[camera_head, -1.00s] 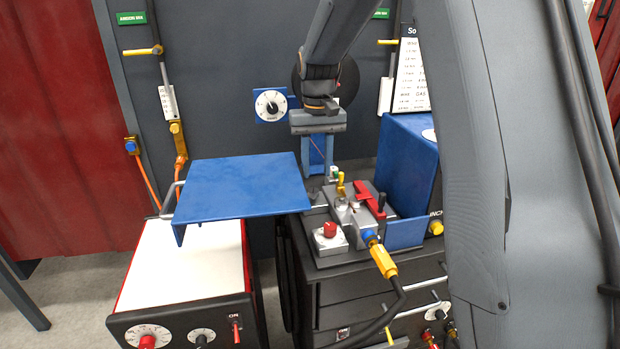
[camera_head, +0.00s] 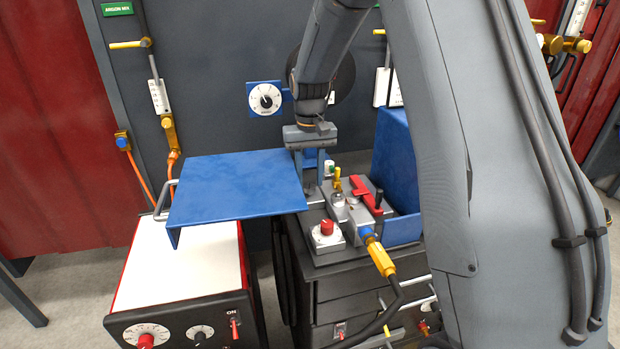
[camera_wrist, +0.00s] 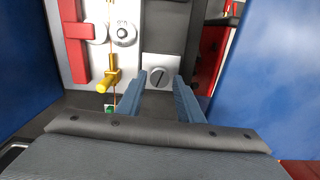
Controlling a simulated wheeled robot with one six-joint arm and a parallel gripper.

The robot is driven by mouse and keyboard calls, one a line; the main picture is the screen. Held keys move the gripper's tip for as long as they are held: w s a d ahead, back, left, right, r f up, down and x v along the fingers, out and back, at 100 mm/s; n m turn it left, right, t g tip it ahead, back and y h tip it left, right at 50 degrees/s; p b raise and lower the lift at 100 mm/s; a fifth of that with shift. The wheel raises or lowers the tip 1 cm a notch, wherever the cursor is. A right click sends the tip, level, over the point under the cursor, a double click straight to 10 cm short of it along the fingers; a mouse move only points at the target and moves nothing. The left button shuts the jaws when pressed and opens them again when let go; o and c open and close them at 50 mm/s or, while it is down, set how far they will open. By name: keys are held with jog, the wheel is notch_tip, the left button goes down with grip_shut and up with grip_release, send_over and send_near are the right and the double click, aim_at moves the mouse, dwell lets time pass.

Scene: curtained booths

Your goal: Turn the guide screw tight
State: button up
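In the wrist view a round slotted screw head (camera_wrist: 159,76) sits on a pale grey block, its slot tilted a little off the picture's vertical. I take it as the guide screw. My gripper (camera_wrist: 160,82) points down with its two blue-grey fingers apart, one on each side of the screw in that view. I cannot tell how far above it the tips are or whether they touch it. In the head view my gripper (camera_head: 311,172) is at the left rear of the grey wire-feed unit (camera_head: 341,213), and the screw is hidden behind the fingers.
A blue shelf (camera_head: 235,190) lies close left of my gripper. A red lever (camera_head: 366,194), yellow knob (camera_head: 337,182) and red knob (camera_head: 327,227) stand on or beside the unit. A blue housing (camera_head: 395,150) rises at right. A yellow cable plug (camera_head: 380,258) sticks out in front.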

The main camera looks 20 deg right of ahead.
jog(key=shift+f, duration=0.8)
jog(key=c, duration=0.8)
jog(key=shift+o, duration=0.2)
jog(key=shift+m, duration=0.3)
jog(key=m, duration=0.6)
jog(key=shift+w+a, duration=0.1)
jog(key=shift+a, duration=0.05)
jog(key=m, duration=0.6)
jog(key=shift+w+r, duration=0.1)
jog(key=shift+m, duration=0.3)
